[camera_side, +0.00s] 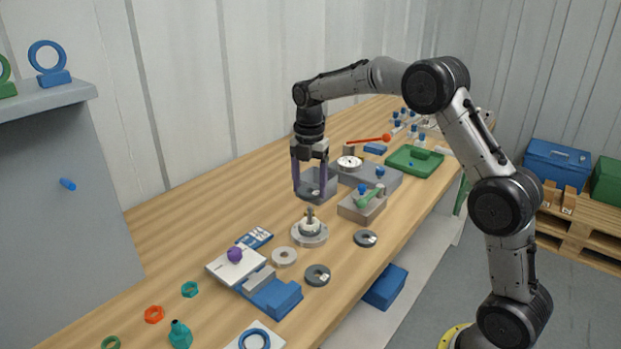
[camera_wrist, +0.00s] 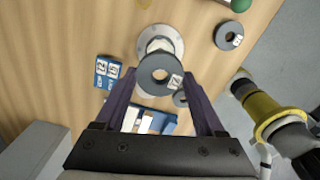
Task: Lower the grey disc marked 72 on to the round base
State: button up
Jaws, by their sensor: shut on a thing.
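The grey disc (camera_wrist: 152,67) has a central hole and a small white label whose number I cannot read with certainty. My gripper (camera_wrist: 158,72) is shut on it, one purple finger at each side. In the side view my gripper (camera_side: 310,187) hangs over the table, fingers down; the disc is hard to separate there from the grey box behind. The round base (camera_side: 310,238) stands on the table below the gripper, with a pale stepped hub and an upright post. In the wrist view the base (camera_wrist: 174,37) shows beyond the disc, partly hidden by it. Disc and base are apart.
Loose dark discs (camera_side: 365,238) (camera_side: 317,275) and a pale ring (camera_side: 284,257) lie near the base. A blue and white fixture (camera_side: 275,298) stands in front. A grey block with a green handle (camera_side: 365,205) and a green tray (camera_side: 412,160) stand behind.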

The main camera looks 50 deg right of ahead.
aim_at(310, 207)
jog(key=shift+f, duration=3.4)
jog(key=o, duration=1.3)
jog(key=shift+r, duration=0.1)
notch_tip(310, 207, up, 14)
jog(key=shift+f, duration=0.2)
